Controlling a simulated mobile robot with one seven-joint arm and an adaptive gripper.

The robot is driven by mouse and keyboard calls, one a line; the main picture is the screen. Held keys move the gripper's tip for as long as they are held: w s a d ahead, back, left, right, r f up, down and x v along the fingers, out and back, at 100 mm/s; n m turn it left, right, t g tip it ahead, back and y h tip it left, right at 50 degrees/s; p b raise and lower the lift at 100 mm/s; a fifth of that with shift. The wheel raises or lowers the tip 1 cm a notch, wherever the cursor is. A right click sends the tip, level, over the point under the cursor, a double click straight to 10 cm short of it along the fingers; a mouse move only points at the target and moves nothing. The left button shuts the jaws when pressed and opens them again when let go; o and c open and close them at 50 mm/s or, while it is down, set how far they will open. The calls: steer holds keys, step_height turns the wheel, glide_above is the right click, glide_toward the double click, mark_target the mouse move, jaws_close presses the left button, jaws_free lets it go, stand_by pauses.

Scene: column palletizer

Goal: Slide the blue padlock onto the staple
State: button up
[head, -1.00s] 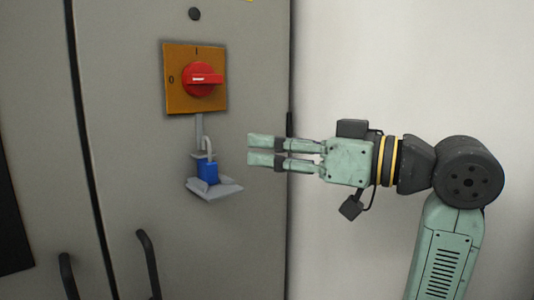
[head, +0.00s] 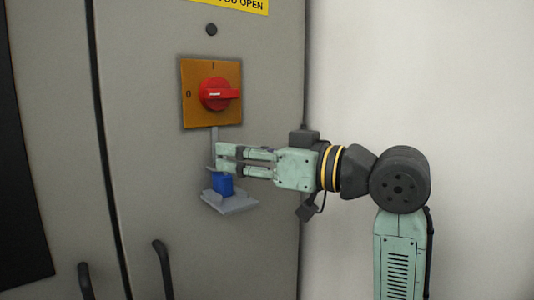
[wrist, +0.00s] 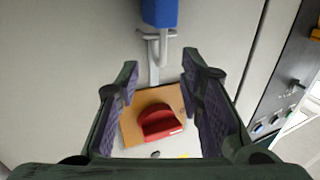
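The blue padlock (head: 222,184) stands upright on a grey bracket (head: 232,203) on the cabinet door, below a rotary switch. In the wrist view the padlock (wrist: 160,12) is at the top edge, with its pale shackle (wrist: 163,48) pointing down the picture. My gripper (head: 220,159) is open, its fingers level in front of the shackle, just above the blue body. In the wrist view my gripper (wrist: 159,66) has nothing clasped between its parted fingers. The fingers hide the shackle in the head view. I cannot make out the staple for certain.
The red switch knob (head: 217,94) sits on an orange plate (head: 190,118) just above my gripper. Dark door handles (head: 162,268) are lower left. A yellow label (head: 245,4) is at the top. The white wall on the right is clear.

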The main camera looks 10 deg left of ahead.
steer(key=shift+x, duration=1.05)
steer(key=shift+c, duration=0.4)
jaws_close()
jaws_free()
